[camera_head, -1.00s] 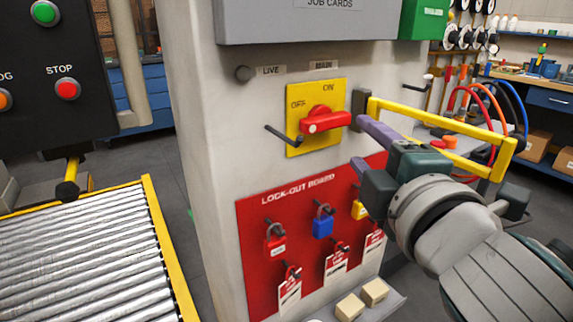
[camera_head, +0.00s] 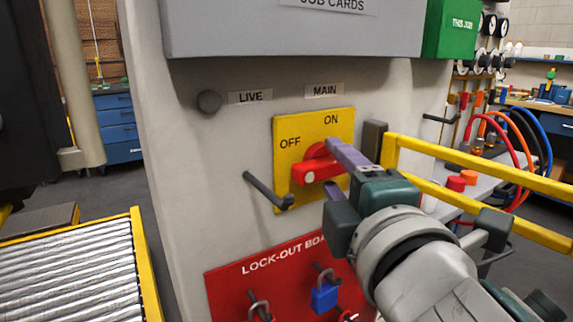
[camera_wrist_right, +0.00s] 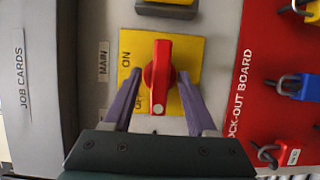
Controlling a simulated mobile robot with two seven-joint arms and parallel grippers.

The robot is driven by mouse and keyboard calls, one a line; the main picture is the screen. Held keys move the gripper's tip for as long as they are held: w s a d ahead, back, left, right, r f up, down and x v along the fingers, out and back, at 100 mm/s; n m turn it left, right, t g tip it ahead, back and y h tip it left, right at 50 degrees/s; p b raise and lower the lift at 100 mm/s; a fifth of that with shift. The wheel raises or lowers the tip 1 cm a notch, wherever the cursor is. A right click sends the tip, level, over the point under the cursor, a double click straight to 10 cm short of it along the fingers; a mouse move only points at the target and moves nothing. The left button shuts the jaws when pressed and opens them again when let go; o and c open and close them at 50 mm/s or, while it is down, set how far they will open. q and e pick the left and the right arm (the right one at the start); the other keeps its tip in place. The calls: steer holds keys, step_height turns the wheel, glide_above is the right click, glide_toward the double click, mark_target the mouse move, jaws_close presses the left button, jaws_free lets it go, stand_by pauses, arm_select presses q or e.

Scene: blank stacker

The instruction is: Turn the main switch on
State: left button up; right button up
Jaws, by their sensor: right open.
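The main switch has a red rotary handle (camera_head: 311,172) on a yellow plate (camera_head: 289,128) marked OFF at left and ON at top. The handle lies nearly level, its white-dotted end to the left, on the OFF side. The handle also shows in the right wrist view (camera_wrist_right: 161,62), where the picture is turned on its side. My right gripper (camera_head: 331,165) is open at the plate, its purple fingers above and below the handle. In the wrist view the fingers (camera_wrist_right: 160,75) stand on both sides with visible gaps. My left gripper is out of view.
A dark peg (camera_head: 266,190) sticks out by the plate's lower left. A yellow rail (camera_head: 480,170) runs right from a dark bracket (camera_head: 374,140). Below is the red lock-out board (camera_head: 228,283) with padlocks. A roller conveyor (camera_head: 75,268) stands at lower left.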

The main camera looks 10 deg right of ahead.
steer(key=shift+s, duration=0.1)
steer(key=shift+c, duration=0.4)
steer(key=shift+f, duration=0.1)
jaws_close()
